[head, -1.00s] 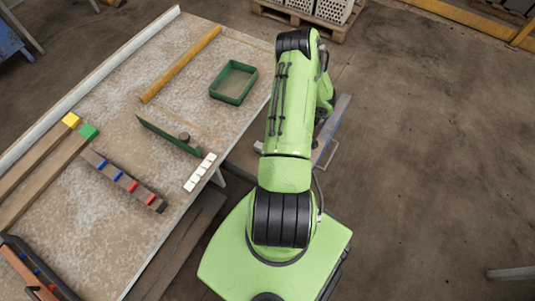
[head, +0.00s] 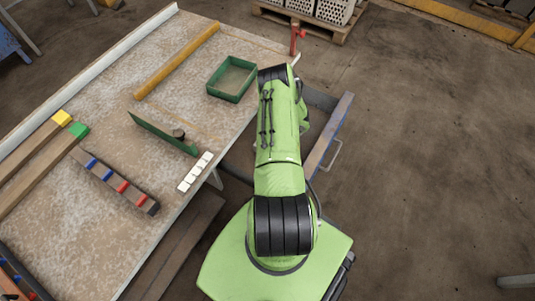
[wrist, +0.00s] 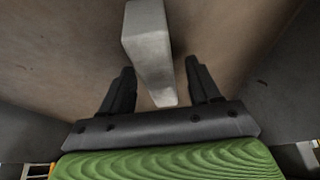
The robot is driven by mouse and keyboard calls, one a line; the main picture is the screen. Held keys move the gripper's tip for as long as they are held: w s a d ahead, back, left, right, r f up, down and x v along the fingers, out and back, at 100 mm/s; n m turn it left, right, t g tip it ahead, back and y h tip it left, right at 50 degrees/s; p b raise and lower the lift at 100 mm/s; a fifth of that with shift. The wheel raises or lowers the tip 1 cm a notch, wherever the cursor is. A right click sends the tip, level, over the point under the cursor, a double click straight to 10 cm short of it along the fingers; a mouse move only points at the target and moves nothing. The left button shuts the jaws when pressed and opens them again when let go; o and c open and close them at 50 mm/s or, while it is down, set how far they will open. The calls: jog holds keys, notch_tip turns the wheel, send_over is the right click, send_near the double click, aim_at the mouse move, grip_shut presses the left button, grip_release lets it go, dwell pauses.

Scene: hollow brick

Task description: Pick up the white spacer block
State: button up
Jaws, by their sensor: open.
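A pale grey-white block (wrist: 148,38), which looks like the white spacer block, stands out as a long narrow bar in the wrist view. My gripper (wrist: 160,68) is open, with one black finger on each side of the block's near end. Gaps show between the block and both fingers, so they do not appear to touch it. Brownish surface lies beneath and dark walls rise at both sides. In the head view my green arm hides the gripper and this block.
On the table (head: 100,235) lie a green open box (head: 216,94), a row of small white blocks (head: 195,172) and a bar with coloured pegs (head: 115,180).

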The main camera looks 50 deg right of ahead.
jog(key=shift+f, duration=0.15)
dwell(0.4)
jog(key=c, duration=1.1)
